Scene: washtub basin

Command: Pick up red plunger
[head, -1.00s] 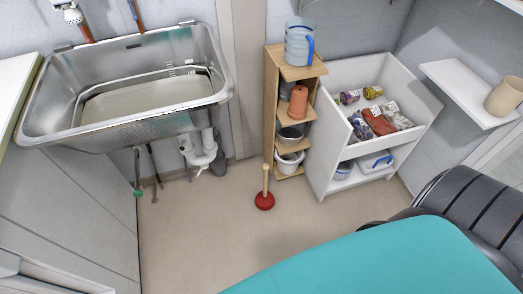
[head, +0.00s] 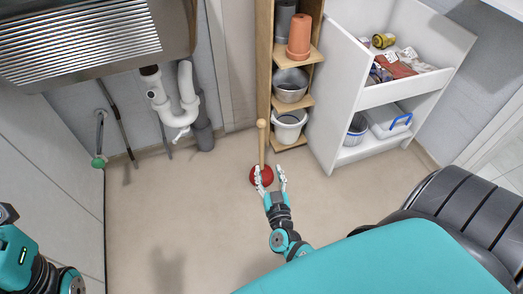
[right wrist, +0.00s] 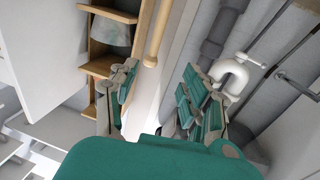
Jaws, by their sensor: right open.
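The red plunger stands upright on the floor, with its red rubber cup (head: 256,176) low and its pale wooden handle (head: 261,143) pointing up. My right gripper (head: 270,177) is open and empty in front of it, its fingers overlapping part of the cup in the head view. In the right wrist view, the handle (right wrist: 160,31) shows beyond the open fingers (right wrist: 162,85), nearer the left finger. I see no contact. The cup is not visible there. Part of my left arm shows at the head view's lower left, with its gripper out of sight.
A wooden shelf (head: 264,60) with pots and a white bucket (head: 289,127) stands just behind the plunger. A white cabinet (head: 330,110) is right of it. Sink pipes (head: 188,95) hang to the left. The floor (head: 200,220) left of the plunger is clear.

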